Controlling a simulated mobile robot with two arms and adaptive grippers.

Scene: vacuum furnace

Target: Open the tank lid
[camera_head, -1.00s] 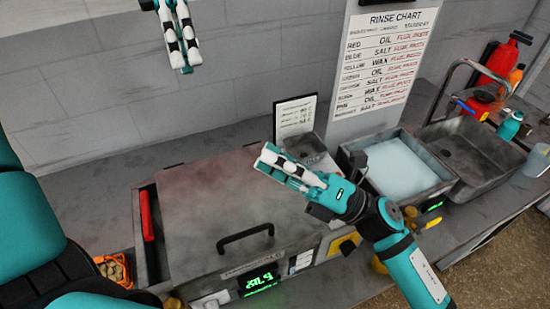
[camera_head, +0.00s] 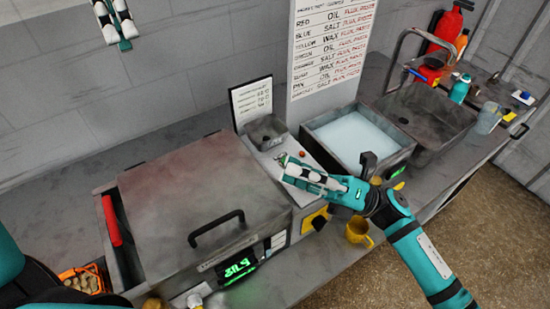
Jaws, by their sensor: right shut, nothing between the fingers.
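The tank lid (camera_head: 190,185) is a large grey metal plate with a black bar handle (camera_head: 216,229) near its front edge. The lid lies flat and closed over the tank (camera_head: 128,270). My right gripper (camera_head: 286,168) is shut and empty, to the right of the lid above the control side, apart from the handle. My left gripper (camera_head: 119,43) is high at the top left in front of the wall, pointing down and far from the handle. Its fingers lie near each other, but I cannot tell whether they touch.
A small sign (camera_head: 252,101) stands behind the lid.

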